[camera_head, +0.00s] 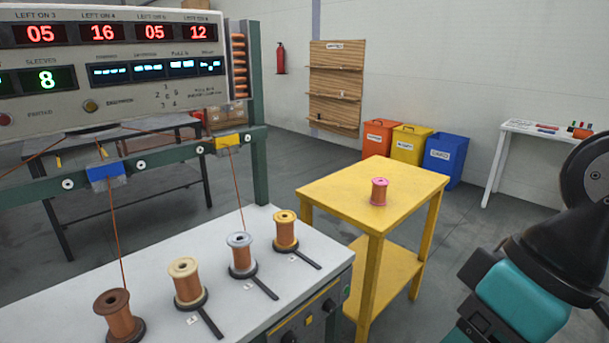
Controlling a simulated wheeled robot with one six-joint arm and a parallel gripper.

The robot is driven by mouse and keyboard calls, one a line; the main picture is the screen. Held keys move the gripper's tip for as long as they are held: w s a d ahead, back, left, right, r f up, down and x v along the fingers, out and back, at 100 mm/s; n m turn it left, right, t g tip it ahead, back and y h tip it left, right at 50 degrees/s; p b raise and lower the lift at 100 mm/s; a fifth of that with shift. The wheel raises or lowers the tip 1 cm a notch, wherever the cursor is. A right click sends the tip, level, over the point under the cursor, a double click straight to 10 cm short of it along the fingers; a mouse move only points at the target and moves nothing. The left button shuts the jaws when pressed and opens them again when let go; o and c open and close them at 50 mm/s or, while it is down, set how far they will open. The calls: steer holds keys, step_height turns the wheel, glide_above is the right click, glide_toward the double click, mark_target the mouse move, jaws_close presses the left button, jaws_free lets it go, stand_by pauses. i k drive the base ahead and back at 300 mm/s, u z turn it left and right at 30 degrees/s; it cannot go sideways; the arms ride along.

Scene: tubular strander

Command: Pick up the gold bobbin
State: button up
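The gold bobbin (285,232) has gold-yellow flanges and copper-coloured wire. It stands upright on a dark round base at the far right end of a row on the white machine top (225,318). A dark strip runs from its base toward the right. Part of my arm, teal and black, shows at the lower right, well apart from the bobbin. I cannot make out my gripper's fingers in this view.
Silver (241,256), cream (187,284) and brown (118,316) bobbins stand in the same row. A pink bobbin (379,192) stands on a yellow table (335,190). Thin wires hang from a green beam (180,157) above the row. Bins (409,143) stand behind.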

mark_target(284, 239)
steer(key=u, duration=0.75)
steer(key=i, duration=0.75)
steer(key=u, duration=0.75)
steer(key=i, duration=0.35)
steer(key=z, duration=0.15)
